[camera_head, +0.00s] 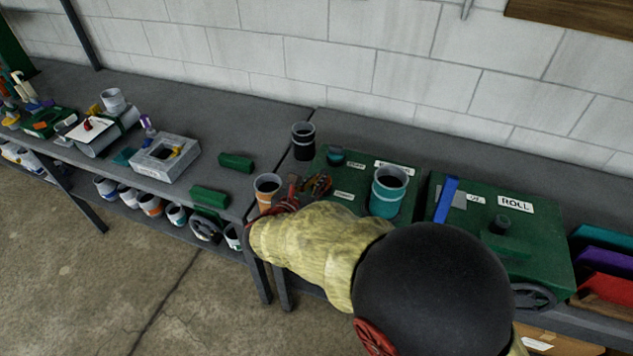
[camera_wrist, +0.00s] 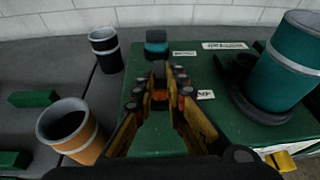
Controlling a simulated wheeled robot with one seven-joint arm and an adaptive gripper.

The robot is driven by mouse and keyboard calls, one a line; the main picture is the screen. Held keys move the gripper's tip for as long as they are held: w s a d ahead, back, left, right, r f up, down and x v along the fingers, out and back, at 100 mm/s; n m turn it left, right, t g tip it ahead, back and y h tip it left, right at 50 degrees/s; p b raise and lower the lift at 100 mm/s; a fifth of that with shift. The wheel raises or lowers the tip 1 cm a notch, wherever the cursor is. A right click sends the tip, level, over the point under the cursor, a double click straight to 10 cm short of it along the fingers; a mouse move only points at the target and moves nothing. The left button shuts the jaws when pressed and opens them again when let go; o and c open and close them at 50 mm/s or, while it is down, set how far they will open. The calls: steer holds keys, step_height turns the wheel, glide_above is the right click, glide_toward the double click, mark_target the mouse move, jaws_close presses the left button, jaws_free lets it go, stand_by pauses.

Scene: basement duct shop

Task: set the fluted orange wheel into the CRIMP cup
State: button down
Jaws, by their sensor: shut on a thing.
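My gripper (camera_head: 318,184) is over the left part of the green machine top. In the wrist view its yellow-orange fingers (camera_wrist: 167,84) are closed around a small piece. Dark and orange parts show between the tips, but I cannot clearly make out the fluted orange wheel. A small white label (camera_wrist: 205,95), partly covered and ending in what looks like "MP", lies just right of the fingers. The CRIMP cup itself is not visible; the fingers hide the surface beside that label. I cannot tell the gap between the held piece and the green top (camera_wrist: 225,122).
A teal canister (camera_head: 388,192) stands to the right of my gripper. An orange canister (camera_head: 267,189) and a black canister (camera_head: 303,141) stand to the left. A teal-and-black knob (camera_wrist: 157,43) is behind the fingers. Green blocks (camera_head: 236,162) lie on the grey bench.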

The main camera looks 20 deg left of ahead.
steer(key=shift+f, duration=0.25)
steer(key=c, duration=1.8)
jaws_free()
steer(key=shift+r, duration=0.1)
steer(key=shift+s+r, duration=0.15)
steer(key=shift+r, duration=0.2)
steer(key=p+v, duration=0.2)
steer(key=v, duration=0.9)
steer(key=shift+s, duration=0.35)
